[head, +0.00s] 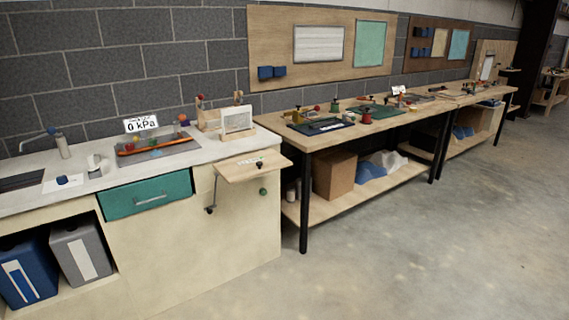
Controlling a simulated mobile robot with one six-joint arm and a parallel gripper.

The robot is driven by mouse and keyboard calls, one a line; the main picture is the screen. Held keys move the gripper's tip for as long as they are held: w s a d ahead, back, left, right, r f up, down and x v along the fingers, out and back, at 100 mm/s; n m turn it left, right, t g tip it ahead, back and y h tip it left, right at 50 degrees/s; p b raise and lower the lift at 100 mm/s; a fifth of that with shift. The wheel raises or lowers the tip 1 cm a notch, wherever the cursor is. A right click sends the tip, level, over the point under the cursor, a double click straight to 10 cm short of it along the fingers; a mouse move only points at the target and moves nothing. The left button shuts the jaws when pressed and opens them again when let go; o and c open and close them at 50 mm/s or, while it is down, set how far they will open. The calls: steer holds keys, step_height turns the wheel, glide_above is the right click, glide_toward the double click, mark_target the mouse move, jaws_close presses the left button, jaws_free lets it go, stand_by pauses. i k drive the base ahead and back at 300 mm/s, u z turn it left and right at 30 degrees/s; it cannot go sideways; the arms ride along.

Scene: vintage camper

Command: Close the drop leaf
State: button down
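The drop leaf (240,168) is a small pale wood board at the front edge of the white counter, near its right end. It sticks out from the cabinet front and looks roughly level. A small dark knob and a white label with unreadable marks are on its top. A thin metal rod (214,190) hangs below its left side and ends in a dark knob (210,210). A green round knob (263,191) shows on the cabinet front below the leaf. The leaf's hinge is not clear. My gripper is not in view.
A teal drawer (148,194) with a metal handle looks shut, left of the leaf. A white-framed panel (237,121) stands on the counter behind it. A wooden workbench (330,137) with tools stands close to the right. The concrete floor (400,260) in front is clear.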

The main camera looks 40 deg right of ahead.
mark_target(236, 170)
steer(key=z, duration=0.05)
steer(key=i, duration=0.9)
steer(key=u, duration=0.05)
